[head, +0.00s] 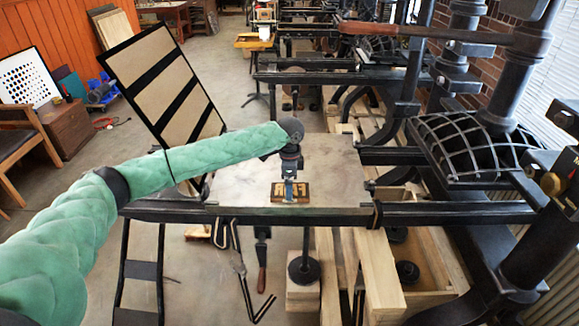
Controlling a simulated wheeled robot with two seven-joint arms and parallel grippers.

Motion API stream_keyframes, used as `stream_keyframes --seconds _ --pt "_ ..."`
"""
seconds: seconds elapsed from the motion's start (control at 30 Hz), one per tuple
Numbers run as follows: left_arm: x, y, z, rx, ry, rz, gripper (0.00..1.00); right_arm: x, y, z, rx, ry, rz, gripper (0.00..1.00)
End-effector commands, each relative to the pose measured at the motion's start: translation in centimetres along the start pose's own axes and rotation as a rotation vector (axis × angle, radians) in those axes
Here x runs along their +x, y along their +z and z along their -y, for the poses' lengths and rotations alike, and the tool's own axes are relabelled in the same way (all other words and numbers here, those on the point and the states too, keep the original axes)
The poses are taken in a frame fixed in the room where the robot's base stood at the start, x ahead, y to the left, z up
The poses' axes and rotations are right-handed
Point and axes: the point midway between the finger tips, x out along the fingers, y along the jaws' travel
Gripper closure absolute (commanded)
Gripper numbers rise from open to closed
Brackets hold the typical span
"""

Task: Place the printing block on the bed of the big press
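The printing block (302,193), a small brown block with pale raised letters, is at the front middle of the flat grey metal bed (237,180) of the big press. It looks level and appears to rest on the bed. My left arm, in a green sleeve, comes in from the left, and its gripper (289,190) points straight down at the middle of the block. The fingers overlap the block and are seen nearly edge-on, so I cannot tell whether they grip it. My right gripper is not in view.
A hinged frame (165,80) with tan panels stands tilted up at the bed's back left. The press's black ironwork (475,145) rises on the right, with a long wooden-handled bar (375,28) across the top. The bed around the block is bare.

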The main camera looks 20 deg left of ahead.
Motion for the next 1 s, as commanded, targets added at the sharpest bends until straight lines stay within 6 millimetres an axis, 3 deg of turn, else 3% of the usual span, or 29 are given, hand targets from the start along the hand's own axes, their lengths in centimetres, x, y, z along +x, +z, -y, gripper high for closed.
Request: stream_keyframes --seconds 0.3,0.6,1.0 --pt "-4.7 0.0 0.1 -0.001 -0.003 -0.002 0.06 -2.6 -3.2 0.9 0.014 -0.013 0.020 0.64" --pt "-8.8 -0.1 0.1 0.000 -0.002 -0.003 0.06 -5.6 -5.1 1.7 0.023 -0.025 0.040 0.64" --pt "-10.1 0.0 0.1 -0.001 -0.001 -0.001 0.06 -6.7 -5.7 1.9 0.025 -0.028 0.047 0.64"
